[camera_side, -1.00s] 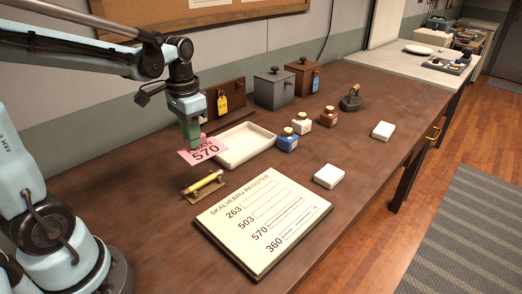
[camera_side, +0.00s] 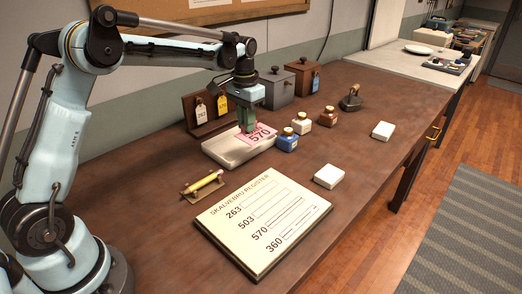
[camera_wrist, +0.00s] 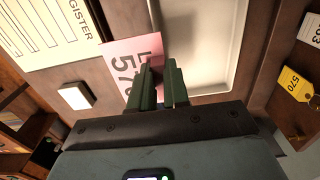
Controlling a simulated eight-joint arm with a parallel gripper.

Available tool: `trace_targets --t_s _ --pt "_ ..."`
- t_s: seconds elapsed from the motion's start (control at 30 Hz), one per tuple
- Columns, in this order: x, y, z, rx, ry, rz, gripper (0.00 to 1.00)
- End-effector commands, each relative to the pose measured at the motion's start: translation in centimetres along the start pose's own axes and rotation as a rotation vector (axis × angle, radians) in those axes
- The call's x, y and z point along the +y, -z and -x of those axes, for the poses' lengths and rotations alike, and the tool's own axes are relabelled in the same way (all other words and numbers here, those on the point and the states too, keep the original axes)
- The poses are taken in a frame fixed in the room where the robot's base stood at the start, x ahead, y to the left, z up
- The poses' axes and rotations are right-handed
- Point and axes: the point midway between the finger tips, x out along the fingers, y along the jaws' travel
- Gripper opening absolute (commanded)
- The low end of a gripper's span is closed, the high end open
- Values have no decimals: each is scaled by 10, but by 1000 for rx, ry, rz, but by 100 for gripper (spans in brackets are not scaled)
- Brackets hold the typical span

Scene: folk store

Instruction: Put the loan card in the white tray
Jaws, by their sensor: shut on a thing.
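In the side view the card appears over the right part of the white tray (camera_side: 222,157). In the wrist view the card (camera_wrist: 121,62) sits beside and partly across the tray's left edge, and the tray floor (camera_wrist: 205,40) shows empty right of the fingers (camera_wrist: 163,75). The card's height above the tray is hard to tell.
A blue ink bottle (camera_side: 287,140) stands close to the tray's right side, with a brown one (camera_side: 328,116) and a cream one (camera_side: 302,123) near it. A tag rack (camera_side: 200,131) stands behind.

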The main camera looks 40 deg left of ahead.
Motion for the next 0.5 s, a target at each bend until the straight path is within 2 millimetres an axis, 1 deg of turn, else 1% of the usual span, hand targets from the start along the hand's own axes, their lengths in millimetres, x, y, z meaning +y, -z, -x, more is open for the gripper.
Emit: trace_targets --t_s 0.03,0.1,0.3,0.4,0.5 --pt "-12 2 -7 0 0 5 0" --pt "-27 5 -16 0 0 4 0" --pt "-64 13 -39 0 0 3 0" --pt "-75 15 -46 0 0 0 0" --pt "-81 16 -49 0 0 0 0"
